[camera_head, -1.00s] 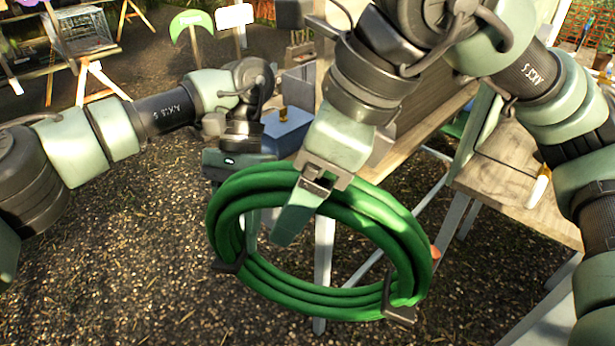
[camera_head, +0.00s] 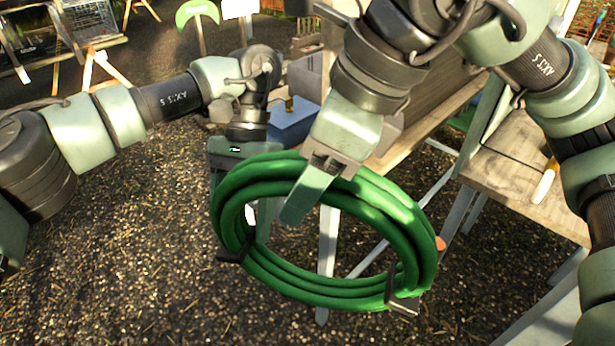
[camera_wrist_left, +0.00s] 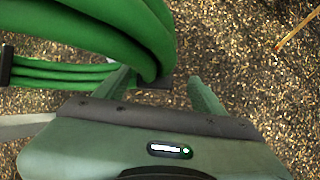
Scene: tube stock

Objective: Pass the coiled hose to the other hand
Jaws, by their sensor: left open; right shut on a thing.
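The coiled hose (camera_head: 408,215) is a thick green ring with dark ties, held in the air. My right gripper (camera_head: 305,190) comes from above and is shut on the top of the coil. My left gripper (camera_head: 238,190) is open at the coil's upper left, partly hidden behind the hose. One of its fingers shows through the ring's opening. In the left wrist view the hose (camera_wrist_left: 135,35) passes between the spread fingers of my left gripper (camera_wrist_left: 162,88). The coil looks nearer the left-hand finger there; contact is unclear.
A wooden bench (camera_head: 515,170) stands at the right, with a pale-handled tool (camera_head: 546,180) on it. A blue box (camera_head: 293,122) is behind the grippers. Speckled ground (camera_head: 130,270) lies clear below and to the left.

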